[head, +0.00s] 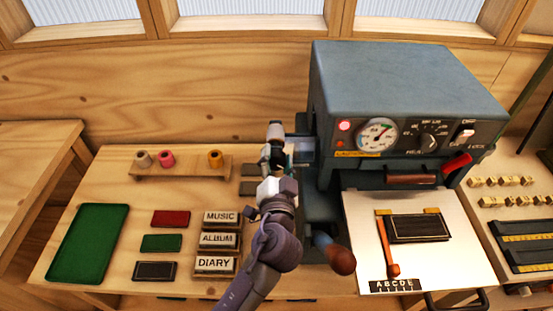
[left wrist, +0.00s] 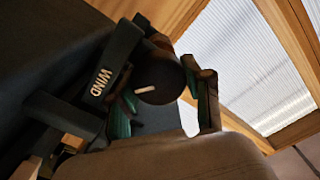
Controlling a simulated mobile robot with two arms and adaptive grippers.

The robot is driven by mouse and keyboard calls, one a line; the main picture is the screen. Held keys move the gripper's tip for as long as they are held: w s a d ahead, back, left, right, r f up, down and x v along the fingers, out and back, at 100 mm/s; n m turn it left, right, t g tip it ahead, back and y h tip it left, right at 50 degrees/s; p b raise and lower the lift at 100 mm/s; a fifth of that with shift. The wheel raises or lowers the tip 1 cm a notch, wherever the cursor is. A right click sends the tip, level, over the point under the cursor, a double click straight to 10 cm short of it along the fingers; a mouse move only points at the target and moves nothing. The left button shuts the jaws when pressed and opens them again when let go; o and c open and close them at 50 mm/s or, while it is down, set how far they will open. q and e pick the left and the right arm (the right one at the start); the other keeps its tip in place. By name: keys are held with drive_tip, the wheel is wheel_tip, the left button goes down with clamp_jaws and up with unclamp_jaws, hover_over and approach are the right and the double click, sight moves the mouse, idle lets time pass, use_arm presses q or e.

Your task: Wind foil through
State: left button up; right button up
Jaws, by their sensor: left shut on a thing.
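The dark blue-grey press (head: 400,85) stands at the right of the table. My left gripper (head: 277,160) is at its left side, beside a grey bracket. In the left wrist view a round dark knob (left wrist: 160,78) with a white mark sits by a plate (left wrist: 108,65) lettered WIND. My left gripper's fingers (left wrist: 165,100) are on both sides of that knob, shut on it. No foil strip can be made out at the knob. My right gripper does not show.
Boxes marked MUSIC, ALBUM and DIARY (head: 217,264) lie near my left arm. A green tray (head: 88,243) is at the left. The press has a lit red lamp (head: 344,125), a dial (head: 377,135) and a brown-knobbed lever (head: 340,260). A white bed (head: 450,265) extends in front.

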use_arm(q)
drive_tip(key=m, duration=0.3)
drive_tip(key=m+p, duration=0.1)
drive_tip(key=m, duration=0.2)
drive_tip(key=shift+m, duration=0.3)
drive_tip(key=m+p, duration=0.1)
drive_tip(key=m, duration=0.2)
drive_tip(key=shift+d+f, duration=0.1)
drive_tip(key=shift+f+m+p, duration=0.1)
drive_tip(key=shift+m+p, duration=0.65)
drive_tip(key=shift+m, duration=0.85)
drive_tip(key=o, duration=1.2)
